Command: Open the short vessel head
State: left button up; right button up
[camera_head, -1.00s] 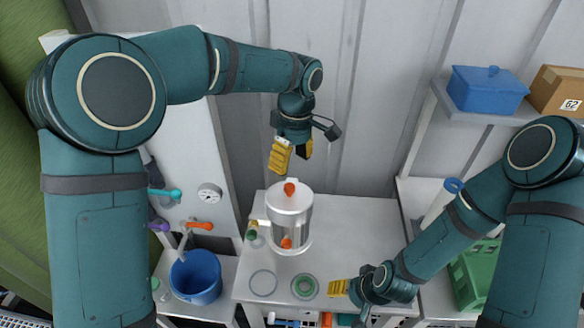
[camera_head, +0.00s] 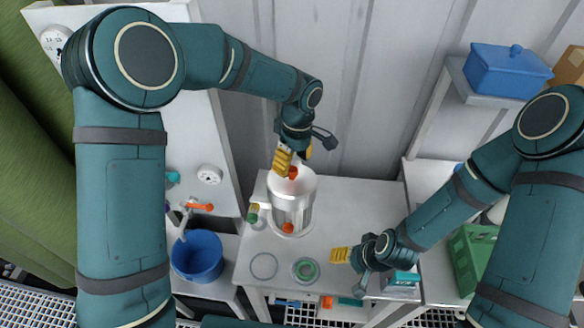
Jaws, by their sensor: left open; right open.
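The short vessel (camera_head: 292,207) stands upright on the white table. It is a clear cylinder with a white head (camera_head: 303,184) on top. An orange knob (camera_head: 293,172) is on the head, and another orange part (camera_head: 288,228) shows low on the vessel's front. My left gripper (camera_head: 291,157) is open, pointing down just above the head, with its yellow fingers at the knob. One finger partly covers the knob; I cannot tell whether they touch. My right gripper (camera_head: 341,255) is open and low over the front right of the table, apart from the vessel.
A blue bucket (camera_head: 197,256) is at left by a tap with an orange handle (camera_head: 200,206). A blue box (camera_head: 505,72) is on the right shelf; a green crate (camera_head: 478,258) is below.

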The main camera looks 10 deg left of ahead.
aim_at(292, 176)
pick_arm(q)
jog(key=shift+s+a+f, duration=0.1)
jog(key=shift+s+f, duration=0.05)
jog(key=shift+f, duration=1.3)
grip_shut()
